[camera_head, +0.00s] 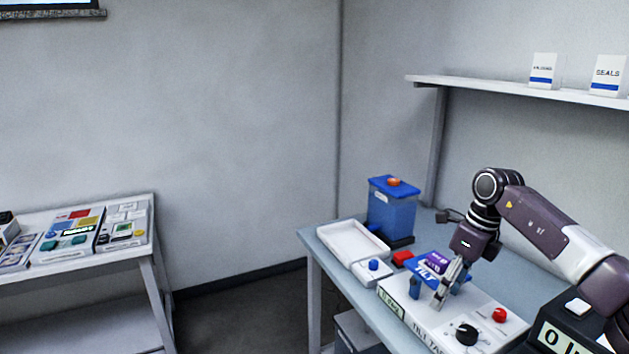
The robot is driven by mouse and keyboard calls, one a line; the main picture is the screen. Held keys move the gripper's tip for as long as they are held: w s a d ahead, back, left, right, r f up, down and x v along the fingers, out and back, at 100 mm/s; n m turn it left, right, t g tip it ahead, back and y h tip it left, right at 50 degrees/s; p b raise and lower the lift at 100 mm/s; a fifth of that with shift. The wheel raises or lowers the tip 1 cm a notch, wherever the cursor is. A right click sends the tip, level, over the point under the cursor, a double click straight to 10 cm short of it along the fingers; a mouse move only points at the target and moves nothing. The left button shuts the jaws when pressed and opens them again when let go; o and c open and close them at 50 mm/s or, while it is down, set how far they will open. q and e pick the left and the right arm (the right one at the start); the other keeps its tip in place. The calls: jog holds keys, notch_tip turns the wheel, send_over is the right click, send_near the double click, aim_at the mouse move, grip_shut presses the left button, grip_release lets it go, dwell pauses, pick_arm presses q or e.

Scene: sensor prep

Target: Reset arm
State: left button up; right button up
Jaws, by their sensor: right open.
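My right arm comes in from the right, over the table. My right gripper (440,293) points down over the white tilt panel (480,307) and is open. Its fingertips are close to the panel's top, beside a small blue upright piece (415,287); I cannot tell whether they touch anything. The panel also carries a black knob (466,334) and a red knob (499,315). My left gripper is not in view.
A white tray (335,243), a blue container (391,214) with an orange knob, and a small box with a blue button (373,265) stand at the table's left. A dark display box (548,340) is at front right. A shelf (470,87) hangs behind. A side table (90,262) stands far left.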

jog(key=a+f+t+y, duration=0.25)
jog(key=a+y, duration=0.55)
jog(key=a, duration=1.9)
jog(key=s+a+r+m+t+y, duration=0.1)
jog(key=a+r+m+t+y, duration=0.55)
jog(key=a+r+m, duration=0.2)
jog(key=d+f+m+t+h, duration=0.3)
jog(key=d+m+t+h, duration=0.65)
jog(key=m, duration=0.85)
jog(key=s+d+f+m+g+h, duration=0.5)
jog(key=s+d+f+m+h, duration=0.2)
jog(key=d+f+m, duration=0.4)
jog(key=s+d+f+m+g, duration=0.2)
jog(key=s+f+g, duration=0.45)
jog(key=s, duration=0.75)
jog(key=s+d+f+m+g, duration=0.15)
jog(key=s+f+g, duration=0.25)
jog(key=s+f, duration=0.8)
jog(key=s+f+g, duration=0.1)
jog(key=s+f, duration=0.1)
jog(key=f, duration=0.9)
jog(key=s+f, duration=0.2)
jog(key=f, duration=0.9)
jog(key=s+d+f+g, duration=0.1)
jog(key=s+d+f, duration=0.1)
jog(key=s+f, duration=1.5)
jog(key=shift+s+d+f+g, duration=0.2)
jog(key=shift+d+f+g, duration=0.05)
jog(key=shift+g, duration=0.05)
